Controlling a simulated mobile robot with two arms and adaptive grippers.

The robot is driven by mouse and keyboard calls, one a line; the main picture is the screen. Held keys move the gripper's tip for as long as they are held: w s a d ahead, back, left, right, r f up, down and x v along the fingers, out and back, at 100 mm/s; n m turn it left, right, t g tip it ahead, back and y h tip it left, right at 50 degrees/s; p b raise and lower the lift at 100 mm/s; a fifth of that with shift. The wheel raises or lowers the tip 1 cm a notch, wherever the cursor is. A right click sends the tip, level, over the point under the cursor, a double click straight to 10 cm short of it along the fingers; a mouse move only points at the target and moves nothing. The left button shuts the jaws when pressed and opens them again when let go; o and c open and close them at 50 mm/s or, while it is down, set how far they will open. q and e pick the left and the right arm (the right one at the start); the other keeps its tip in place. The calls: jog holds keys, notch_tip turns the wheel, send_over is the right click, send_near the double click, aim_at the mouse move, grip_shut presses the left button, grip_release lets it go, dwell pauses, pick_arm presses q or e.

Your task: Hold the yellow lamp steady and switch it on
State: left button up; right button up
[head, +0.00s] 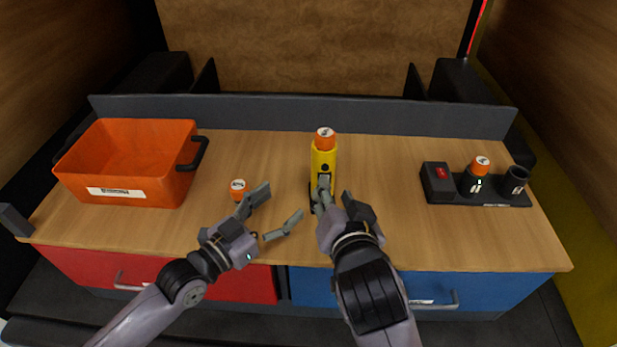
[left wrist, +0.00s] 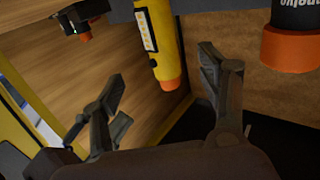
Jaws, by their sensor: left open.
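The yellow lamp (head: 323,158) stands upright near the middle of the table, with an orange top and a dark button on its front. My right gripper (head: 336,197) is at its lower front and hides part of it; whether its fingers close on the lamp is unclear. My left gripper (head: 279,212) is open and empty, left of the lamp and apart from it. In the left wrist view the lamp (left wrist: 158,45) appears upside down beyond the open fingers of my left gripper (left wrist: 165,85), its orange end (left wrist: 171,84) pointing down.
An orange-topped item (head: 238,186) stands just behind my left gripper; a dark one with an orange end (left wrist: 292,45) shows in the left wrist view. An orange bin (head: 130,165) is at left. A black holder (head: 438,182) with a red switch and dark cylinders is at right.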

aim_at(315, 175)
pick_arm(q)
jog(key=x, duration=1.4)
jog(key=shift+w+d, duration=0.2)
pick_arm(e)
jog(key=shift+w, duration=0.1)
pick_arm(q)
grip_shut()
pick_arm(e)
grip_shut()
dwell(0.4)
jog(key=shift+f, duration=0.1)
dwell(1.2)
